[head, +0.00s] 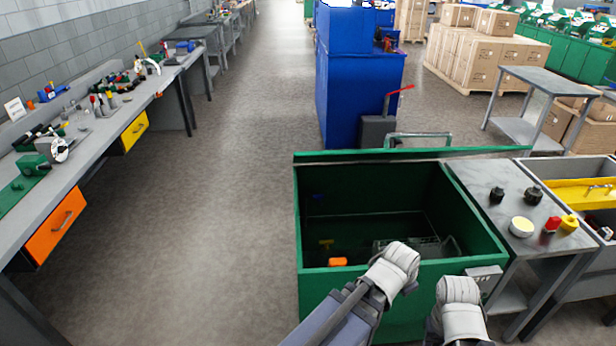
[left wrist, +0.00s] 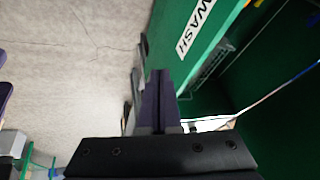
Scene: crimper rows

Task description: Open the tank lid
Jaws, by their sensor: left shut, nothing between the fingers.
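The green tank (head: 480,215) stands in the lower middle of the head view, its top uncovered and its dark inside showing. The lid (head: 340,157) shows as a long green strip along the tank's back edge, raised off the opening. A grey bar handle (head: 418,137) stands just behind it. My left gripper (left wrist: 158,78) is shut and empty in the left wrist view, beside a green panel with a WASH label (left wrist: 196,30). In the head view my left arm reaches over the tank's front edge, its fingers hidden. My right arm is at the front right corner, its fingers also hidden.
An orange item (head: 337,262) and a wire basket (head: 412,246) are inside the tank. A metal side table (head: 497,175) with black knobs and small items adjoins on the right. A blue cabinet (head: 350,90) stands behind. The floor left of the tank is clear.

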